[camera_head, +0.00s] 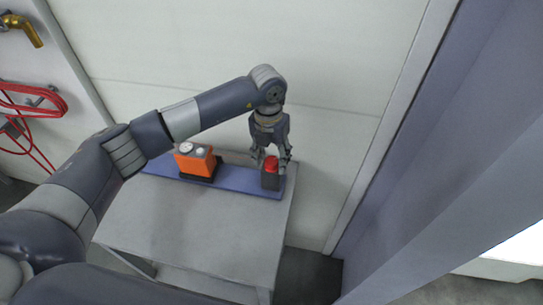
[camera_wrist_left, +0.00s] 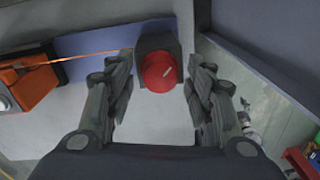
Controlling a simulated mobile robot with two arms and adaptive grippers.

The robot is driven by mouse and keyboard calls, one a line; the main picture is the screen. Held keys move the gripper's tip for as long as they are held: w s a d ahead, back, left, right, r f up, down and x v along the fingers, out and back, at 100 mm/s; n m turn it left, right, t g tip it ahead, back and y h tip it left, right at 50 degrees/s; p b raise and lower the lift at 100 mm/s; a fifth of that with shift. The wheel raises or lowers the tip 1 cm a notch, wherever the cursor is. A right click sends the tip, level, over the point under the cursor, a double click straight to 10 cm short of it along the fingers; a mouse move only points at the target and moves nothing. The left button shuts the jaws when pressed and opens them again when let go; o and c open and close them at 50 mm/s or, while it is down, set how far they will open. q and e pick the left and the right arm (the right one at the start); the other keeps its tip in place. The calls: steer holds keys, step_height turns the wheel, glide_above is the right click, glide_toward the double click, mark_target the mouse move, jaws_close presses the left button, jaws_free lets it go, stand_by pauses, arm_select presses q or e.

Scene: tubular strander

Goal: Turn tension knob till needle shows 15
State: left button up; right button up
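The red tension knob (camera_head: 271,163) sits on a dark grey block (camera_head: 270,180) at the right end of a blue plate on the table. In the left wrist view the knob (camera_wrist_left: 159,72) shows a short pale mark on its face. My left gripper (camera_head: 276,160) is over the knob; its fingers (camera_wrist_left: 160,95) stand apart on both sides of it, with gaps visible. The orange gauge box (camera_head: 197,165) stands left of the knob with a round white dial (camera_head: 187,148) on top; the needle is too small to read. My right gripper is not in view.
The blue plate (camera_head: 235,180) lies along the back of the grey table (camera_head: 185,225), whose front is clear. A pale wall (camera_head: 330,100) is close behind. A thin orange line (camera_wrist_left: 90,56) runs from the box towards the knob block. A red coiled hose (camera_head: 35,100) hangs at far left.

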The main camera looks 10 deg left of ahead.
arm_select(q)
steer(key=c, duration=0.8)
steer(key=shift+f+b, duration=0.15)
steer(key=shift+b, duration=0.3)
steer(key=m+b, duration=0.3)
steer(key=b, duration=0.1)
steer(key=shift+m, duration=0.3)
steer(key=shift+m+b, duration=0.4)
steer(key=shift+b, duration=0.15)
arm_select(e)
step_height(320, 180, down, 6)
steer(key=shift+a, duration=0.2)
arm_select(q)
steer(key=shift+r, duration=0.2)
steer(key=o, duration=1.1)
steer(key=shift+c, duration=0.2)
